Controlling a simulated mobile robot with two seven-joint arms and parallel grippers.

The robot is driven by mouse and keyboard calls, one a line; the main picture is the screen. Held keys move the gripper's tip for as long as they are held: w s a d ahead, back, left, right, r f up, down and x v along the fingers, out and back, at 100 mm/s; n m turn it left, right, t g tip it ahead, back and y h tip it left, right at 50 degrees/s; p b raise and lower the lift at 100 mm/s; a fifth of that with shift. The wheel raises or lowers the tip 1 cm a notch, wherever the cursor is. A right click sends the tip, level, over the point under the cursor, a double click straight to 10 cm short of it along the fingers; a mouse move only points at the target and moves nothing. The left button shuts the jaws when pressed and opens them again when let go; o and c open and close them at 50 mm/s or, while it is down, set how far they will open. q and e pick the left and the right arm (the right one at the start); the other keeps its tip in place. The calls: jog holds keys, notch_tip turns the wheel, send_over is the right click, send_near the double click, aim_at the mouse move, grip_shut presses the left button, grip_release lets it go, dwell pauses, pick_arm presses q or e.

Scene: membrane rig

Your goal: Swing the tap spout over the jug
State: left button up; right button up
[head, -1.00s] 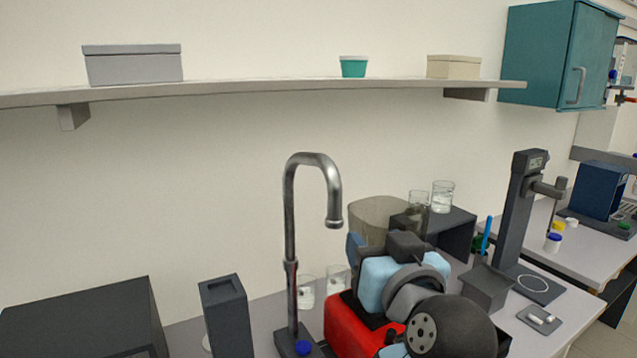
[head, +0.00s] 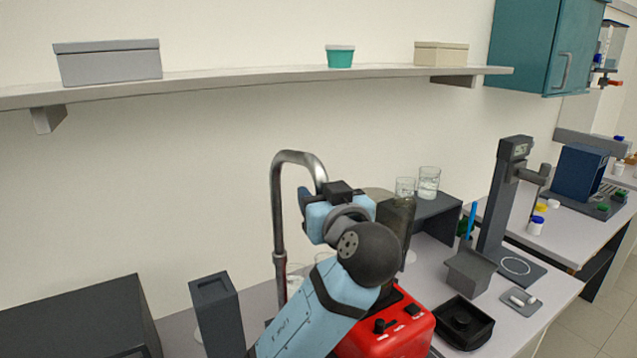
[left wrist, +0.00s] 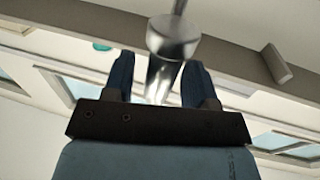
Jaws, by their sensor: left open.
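The grey metal tap (head: 277,215) rises from the bench and its curved spout (head: 312,163) bends over to the right in the head view. My left gripper (head: 305,198) is at the spout's downturned end and hides its tip there. In the left wrist view the two blue fingers of my left gripper (left wrist: 160,80) are open, with the shiny spout (left wrist: 170,38) between them. Contact cannot be made out. The brownish see-through jug (head: 379,193) stands behind my left arm, to the right of the spout, mostly hidden. My right gripper is out of view.
A red unit (head: 405,332) with black knobs sits below my left arm. A black tray (head: 465,325), a dark stand (head: 440,215) with glass beakers and a tall dark post (head: 497,205) are to the right. A dark grey holder (head: 216,310) stands left. A shelf (head: 260,83) runs above.

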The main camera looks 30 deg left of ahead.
pick_arm(q)
jog(key=shift+x, duration=0.95)
jog(key=shift+c, duration=0.3)
jog(key=c, duration=0.7)
grip_shut()
jog(key=shift+w, duration=0.1)
